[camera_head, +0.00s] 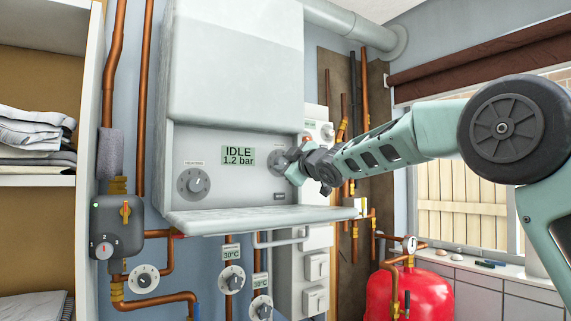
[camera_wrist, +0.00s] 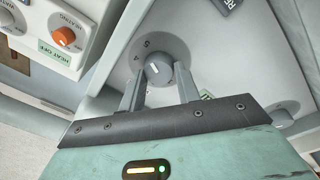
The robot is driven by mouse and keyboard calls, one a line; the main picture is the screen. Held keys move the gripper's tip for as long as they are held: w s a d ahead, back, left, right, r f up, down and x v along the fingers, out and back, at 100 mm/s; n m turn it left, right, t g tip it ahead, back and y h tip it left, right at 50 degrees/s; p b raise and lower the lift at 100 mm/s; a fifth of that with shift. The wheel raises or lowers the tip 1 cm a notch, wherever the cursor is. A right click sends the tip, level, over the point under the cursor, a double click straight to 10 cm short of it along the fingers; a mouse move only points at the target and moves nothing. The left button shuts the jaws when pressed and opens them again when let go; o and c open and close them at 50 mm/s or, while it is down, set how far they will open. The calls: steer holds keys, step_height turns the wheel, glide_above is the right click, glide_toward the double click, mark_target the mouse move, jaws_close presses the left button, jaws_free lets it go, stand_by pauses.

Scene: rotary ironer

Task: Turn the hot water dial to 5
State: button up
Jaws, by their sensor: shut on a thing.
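The boiler (camera_head: 235,85) hangs on the wall with a display (camera_head: 238,156) reading IDLE and 1.2 bar. My gripper (camera_head: 289,168) is at the right-hand dial (camera_head: 279,162) of its front panel and partly hides it. In the wrist view the fingers of my gripper (camera_wrist: 159,76) are shut on the grey knob of this dial (camera_wrist: 157,69), one on each side. A second dial (camera_head: 194,183), with a small label above, sits at the panel's left. It also shows in the wrist view (camera_wrist: 282,118).
A panel flap (camera_head: 250,217) juts out below the dials. A white control unit with an orange knob (camera_wrist: 64,36) and HEAT OFF display stands beside the boiler. Copper pipes with several valves run below, and a red tank (camera_head: 424,292) stands lower right.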

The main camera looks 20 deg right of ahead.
steer(key=o, duration=1)
steer(key=shift+c, duration=0.2)
steer(key=b+v, duration=0.4)
steer(key=v, duration=1.3)
steer(key=shift+s+f+b, duration=0.15)
steer(key=shift+s+b, duration=0.1)
steer(key=shift+b, duration=0.05)
